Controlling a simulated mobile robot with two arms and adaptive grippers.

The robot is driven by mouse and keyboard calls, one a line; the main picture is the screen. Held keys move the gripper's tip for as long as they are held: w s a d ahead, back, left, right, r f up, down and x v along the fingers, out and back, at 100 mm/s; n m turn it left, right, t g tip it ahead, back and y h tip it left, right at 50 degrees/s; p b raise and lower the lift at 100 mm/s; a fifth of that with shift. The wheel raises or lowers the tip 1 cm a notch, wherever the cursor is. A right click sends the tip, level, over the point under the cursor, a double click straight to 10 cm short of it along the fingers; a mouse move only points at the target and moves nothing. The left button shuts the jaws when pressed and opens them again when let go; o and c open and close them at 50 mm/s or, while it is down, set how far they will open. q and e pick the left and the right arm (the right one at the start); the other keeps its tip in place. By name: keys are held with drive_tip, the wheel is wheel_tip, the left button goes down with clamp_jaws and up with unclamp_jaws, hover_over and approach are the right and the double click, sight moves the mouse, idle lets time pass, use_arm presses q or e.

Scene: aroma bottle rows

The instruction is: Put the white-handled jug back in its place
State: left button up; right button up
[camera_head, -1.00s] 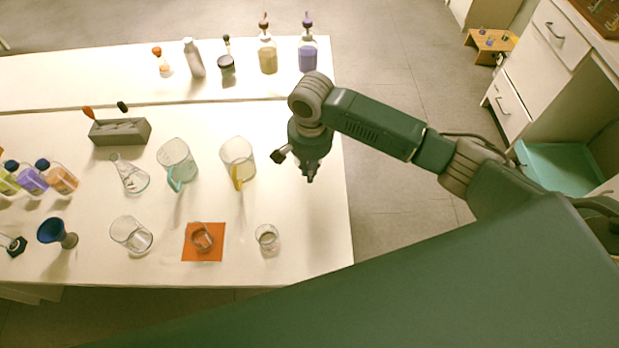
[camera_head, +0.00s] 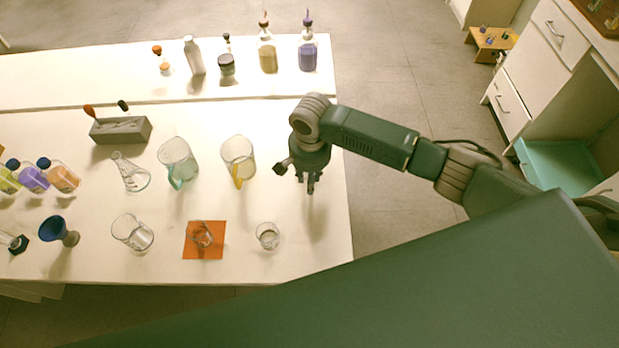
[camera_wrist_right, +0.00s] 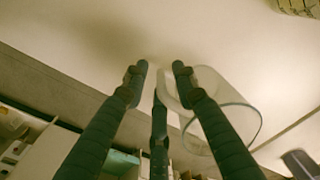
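I cannot make out a white handle for certain in the head view. A clear glass jug-like vessel (camera_head: 132,232) stands at the front of the table (camera_head: 90,265). A teal-handled jug (camera_head: 178,160) and a yellow-handled jug (camera_head: 239,158) stand behind it. My right gripper (camera_head: 312,188) is above the table near its right edge, right of the yellow-handled jug. A clear glass vessel (camera_wrist_right: 240,112) shows partly behind one finger there; which one I cannot tell. My left gripper is out of view.
A small glass (camera_head: 203,234) stands on an orange mat (camera_head: 190,253), and another small glass (camera_head: 267,235) is right of it. A conical flask (camera_head: 130,172), a blue funnel (camera_head: 53,229) and a grey block (camera_head: 120,131) stand left. Several bottles line the back.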

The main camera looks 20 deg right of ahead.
wheel_tip(320, 180, up, 12)
drive_tip(key=b, duration=0.1)
drive_tip(key=shift+s+r, duration=0.15)
idle(0.5)
